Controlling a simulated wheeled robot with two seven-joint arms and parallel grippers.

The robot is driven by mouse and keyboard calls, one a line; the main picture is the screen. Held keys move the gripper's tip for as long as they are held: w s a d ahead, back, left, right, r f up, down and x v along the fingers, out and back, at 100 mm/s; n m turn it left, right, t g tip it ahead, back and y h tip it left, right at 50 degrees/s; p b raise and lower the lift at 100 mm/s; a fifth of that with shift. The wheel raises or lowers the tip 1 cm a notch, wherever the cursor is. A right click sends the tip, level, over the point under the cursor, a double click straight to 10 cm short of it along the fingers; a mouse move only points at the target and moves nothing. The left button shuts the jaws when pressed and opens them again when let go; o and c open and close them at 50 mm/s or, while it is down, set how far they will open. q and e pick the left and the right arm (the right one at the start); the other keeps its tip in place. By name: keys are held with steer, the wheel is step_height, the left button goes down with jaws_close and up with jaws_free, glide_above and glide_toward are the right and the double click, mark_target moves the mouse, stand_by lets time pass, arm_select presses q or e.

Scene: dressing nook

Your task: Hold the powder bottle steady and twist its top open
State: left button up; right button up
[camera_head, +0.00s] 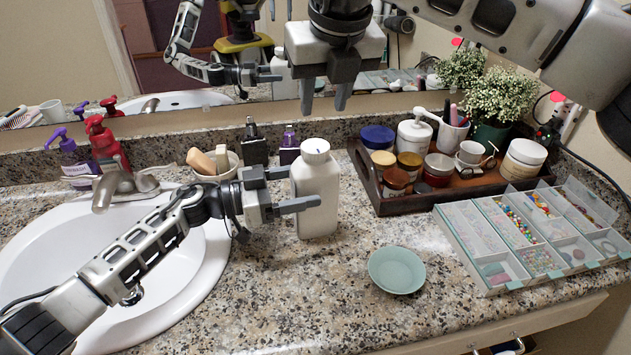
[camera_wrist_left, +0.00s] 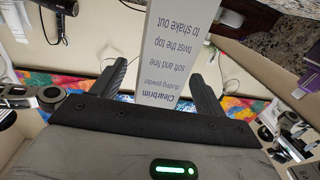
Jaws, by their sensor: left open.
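The white powder bottle (camera_head: 319,200) stands upright on the granite counter, right of the sink, with a round white top (camera_head: 316,147). My left gripper (camera_head: 304,188) is open at the bottle's left side, one finger in front of it and the other partly hidden behind. In the left wrist view the bottle (camera_wrist_left: 170,60), with printed text reading "Clearbrim dusting powder", lies between the two open fingers (camera_wrist_left: 160,88). I cannot tell whether either finger touches it. My right gripper (camera_head: 326,97) is open and empty, pointing down above and behind the bottle's top.
A pale green dish (camera_head: 397,270) lies right of the bottle. A wooden tray (camera_head: 405,207) of jars and a bead organizer (camera_head: 480,272) stand farther right. Dark and purple bottles (camera_head: 289,146) stand close behind. The sink (camera_head: 185,285) is at left; the front counter is clear.

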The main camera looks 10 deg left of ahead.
mark_target(316, 183)
arm_select(q)
steer(key=shift+x, duration=1.65)
